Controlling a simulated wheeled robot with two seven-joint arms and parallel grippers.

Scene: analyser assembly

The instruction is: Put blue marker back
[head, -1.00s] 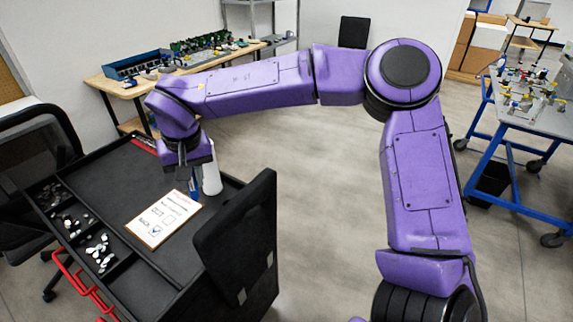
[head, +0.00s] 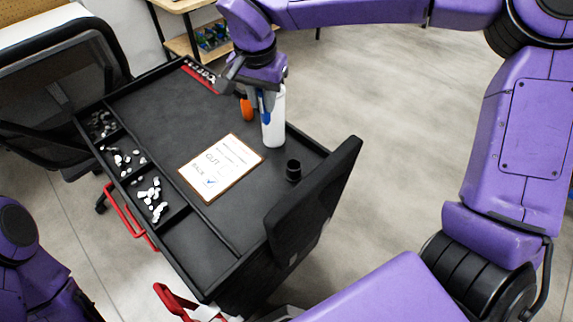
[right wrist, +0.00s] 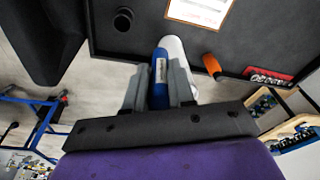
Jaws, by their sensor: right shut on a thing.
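The blue marker (right wrist: 160,80) is between the fingers of my right gripper (right wrist: 157,70) in the right wrist view. In the head view, the right gripper (head: 262,92) is shut on it above the far right part of the black cart top, and the blue marker (head: 268,101) shows just below the fingers. A small black cup (head: 293,170) stands empty-looking near the cart's right edge; it also shows in the right wrist view (right wrist: 123,19). My left gripper is not in view.
A white bottle (head: 274,122) stands right beside the marker, and an orange object (head: 246,109) is close by. A clipboard (head: 220,167) lies mid-cart. Bins of small white parts (head: 150,195) line the left side. A black monitor-like panel (head: 312,205) rises at the near right.

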